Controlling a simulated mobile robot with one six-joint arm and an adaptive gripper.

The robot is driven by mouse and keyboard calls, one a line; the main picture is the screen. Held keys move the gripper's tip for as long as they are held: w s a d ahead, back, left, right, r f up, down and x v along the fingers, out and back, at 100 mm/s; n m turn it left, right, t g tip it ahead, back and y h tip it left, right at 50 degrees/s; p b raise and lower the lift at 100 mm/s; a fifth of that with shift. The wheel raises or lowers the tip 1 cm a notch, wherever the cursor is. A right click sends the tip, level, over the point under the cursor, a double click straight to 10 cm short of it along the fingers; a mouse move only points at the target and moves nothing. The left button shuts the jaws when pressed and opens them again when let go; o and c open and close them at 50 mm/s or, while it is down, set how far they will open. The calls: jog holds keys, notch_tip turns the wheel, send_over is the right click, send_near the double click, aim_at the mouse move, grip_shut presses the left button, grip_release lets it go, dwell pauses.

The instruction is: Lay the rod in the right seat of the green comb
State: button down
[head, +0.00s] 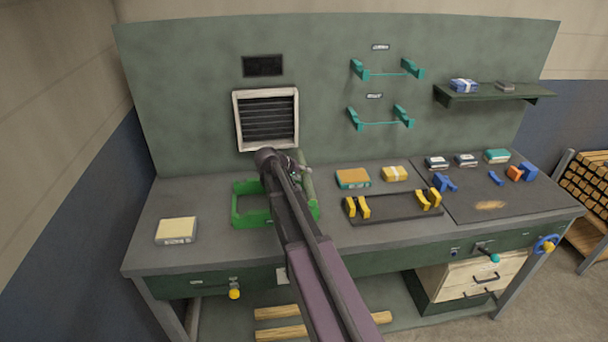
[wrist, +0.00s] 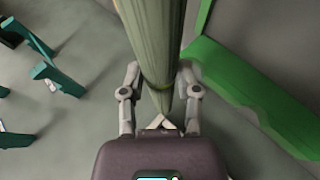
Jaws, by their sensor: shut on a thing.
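My gripper (head: 292,166) is shut on a long grey-green rod (head: 307,181) above the bench. In the wrist view, my gripper (wrist: 160,78) has one finger on each side of the rod (wrist: 154,38), which runs up out of the picture. The green comb (head: 236,206) is on the left half of the bench. My arm hides its middle, and its seats are not clear. The rod shows near the comb's right side; I cannot tell whether they touch. A green part of the comb (wrist: 240,85) is right of the rod in the wrist view.
A cream box (head: 176,230) lies left of the comb. A dark tray with yellow supports (head: 392,207) stands to the right, with an orange-topped box (head: 352,178) and a yellow box (head: 395,173) behind it. Teal brackets (head: 358,70) stick out from the back panel.

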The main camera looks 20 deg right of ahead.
jog(key=shift+f, duration=0.15)
jog(key=shift+f+b, duration=3.05)
jog(key=shift+b, duration=0.15)
jog(key=shift+c, duration=1.3)
grip_release()
